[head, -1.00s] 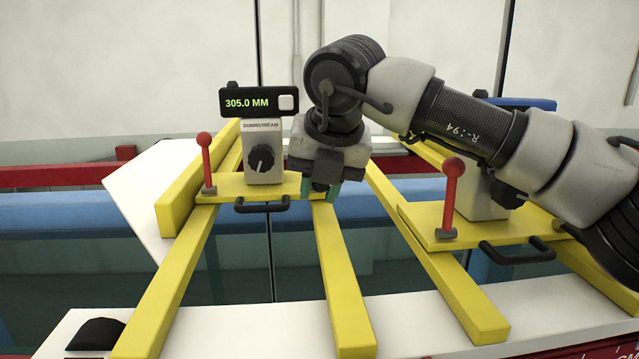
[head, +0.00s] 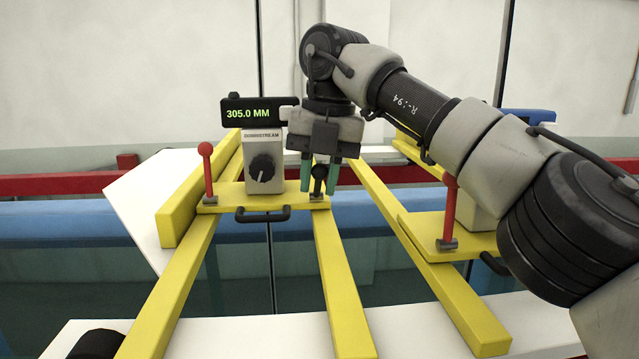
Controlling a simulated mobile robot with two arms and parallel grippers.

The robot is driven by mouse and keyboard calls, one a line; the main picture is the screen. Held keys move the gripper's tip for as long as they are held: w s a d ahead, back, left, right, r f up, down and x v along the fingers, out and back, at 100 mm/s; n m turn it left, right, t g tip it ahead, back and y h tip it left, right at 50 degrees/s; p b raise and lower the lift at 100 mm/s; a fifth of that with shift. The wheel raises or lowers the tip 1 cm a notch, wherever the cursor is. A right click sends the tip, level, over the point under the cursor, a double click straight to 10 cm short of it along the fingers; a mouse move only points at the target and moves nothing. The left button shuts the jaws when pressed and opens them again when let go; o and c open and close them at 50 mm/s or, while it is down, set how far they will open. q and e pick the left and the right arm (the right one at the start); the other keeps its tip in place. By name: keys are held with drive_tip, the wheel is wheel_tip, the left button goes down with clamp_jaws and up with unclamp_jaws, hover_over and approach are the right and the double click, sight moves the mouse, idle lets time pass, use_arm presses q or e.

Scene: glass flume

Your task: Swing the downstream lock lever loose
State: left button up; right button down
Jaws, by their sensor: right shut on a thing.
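The downstream carriage (head: 232,196) is a yellow plate across two yellow rails. It bears a grey block (head: 264,166) labelled DOWNSTREAM with a black dial, and a display (head: 258,112) reading 305.0 MM. A red-knobbed lever (head: 208,172) stands upright at the plate's left end. A short black-knobbed lever (head: 318,184) stands at its right end. My right gripper (head: 320,180) points down there, its green fingers on either side of this lever and shut on it. The lever's top is partly hidden by the gripper. My left gripper is not in view.
A second yellow carriage (head: 425,226) with its own red lever (head: 450,212) lies to the right, partly behind my right arm. A black handle (head: 263,215) sticks out from the downstream plate's front. Glass flume walls and a blue beam (head: 90,218) run behind.

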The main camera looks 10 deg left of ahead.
drive_tip(key=shift+w+r+g, duration=0.25)
drive_tip(key=shift+r+g, duration=0.1)
drive_tip(key=shift+g, duration=0.05)
drive_tip(key=c, duration=1.3)
unclamp_jaws()
drive_tip(key=shift+o, duration=1.4)
drive_tip(key=shift+s, duration=0.2)
drive_tip(key=shift+w+f, duration=0.1)
drive_tip(key=shift+w, duration=0.05)
drive_tip(key=shift+s, duration=0.2)
